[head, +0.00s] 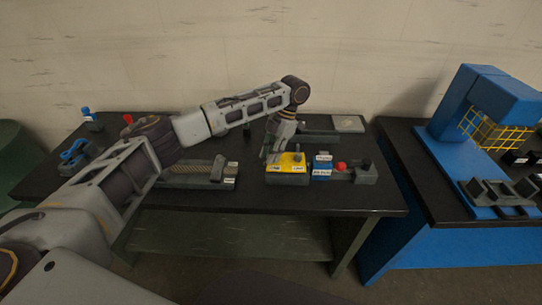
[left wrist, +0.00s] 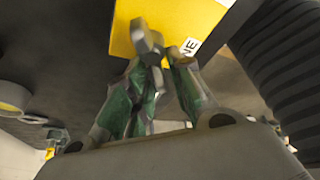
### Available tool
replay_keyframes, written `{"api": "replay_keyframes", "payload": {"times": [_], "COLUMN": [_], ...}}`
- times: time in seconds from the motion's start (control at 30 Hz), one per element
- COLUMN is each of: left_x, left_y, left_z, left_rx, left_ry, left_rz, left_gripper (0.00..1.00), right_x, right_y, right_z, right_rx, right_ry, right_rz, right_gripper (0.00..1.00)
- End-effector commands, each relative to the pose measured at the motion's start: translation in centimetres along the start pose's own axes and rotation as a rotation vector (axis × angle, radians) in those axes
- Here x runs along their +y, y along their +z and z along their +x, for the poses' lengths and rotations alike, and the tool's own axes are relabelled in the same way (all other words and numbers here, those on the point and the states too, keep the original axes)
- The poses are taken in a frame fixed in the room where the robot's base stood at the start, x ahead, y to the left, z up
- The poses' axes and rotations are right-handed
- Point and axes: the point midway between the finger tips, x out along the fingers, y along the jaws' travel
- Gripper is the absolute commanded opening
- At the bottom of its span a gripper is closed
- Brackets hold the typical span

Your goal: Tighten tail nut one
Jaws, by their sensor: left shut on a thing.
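My left gripper (head: 272,153) is at the back left of a yellow block (head: 292,167) on the dark table, pointing down. In the left wrist view the fingers of my left gripper (left wrist: 158,58) are close together, in front of the yellow block (left wrist: 120,35). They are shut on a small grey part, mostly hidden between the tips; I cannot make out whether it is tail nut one. A white label with the letters "NE" (left wrist: 190,46) shows on the yellow block. My right gripper is not in view.
Right of the yellow block stand a blue block (head: 322,170), a red ball (head: 340,166) and a dark fixture (head: 365,173). A grey fixture with a chain-like strip (head: 195,172) lies to the left. A blue machine (head: 480,110) stands on the right-hand table.

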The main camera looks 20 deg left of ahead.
Motion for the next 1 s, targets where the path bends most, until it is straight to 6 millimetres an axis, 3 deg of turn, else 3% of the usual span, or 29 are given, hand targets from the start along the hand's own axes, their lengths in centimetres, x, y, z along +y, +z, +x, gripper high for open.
{"api": "replay_keyframes", "payload": {"times": [0.43, 0.47, 0.53, 1.0], "left_x": [0.09, 0.09, 0.09, 0.02], "left_y": [0.06, 0.06, 0.06, -0.09], "left_z": [-0.40, -0.40, -0.39, -0.40], "left_rx": [-0.009, -0.009, -0.009, -0.002], "left_ry": [0.003, 0.003, 0.003, 0.002], "left_rz": [0.002, 0.002, 0.002, 0.004], "left_gripper": [0.00, 0.24, 0.30, 0.30], "right_x": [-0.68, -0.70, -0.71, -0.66], "right_y": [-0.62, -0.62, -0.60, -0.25], "right_z": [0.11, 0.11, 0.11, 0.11], "right_rx": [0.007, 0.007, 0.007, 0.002], "right_ry": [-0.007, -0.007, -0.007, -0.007], "right_rz": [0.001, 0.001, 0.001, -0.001], "right_gripper": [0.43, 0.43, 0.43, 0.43]}}
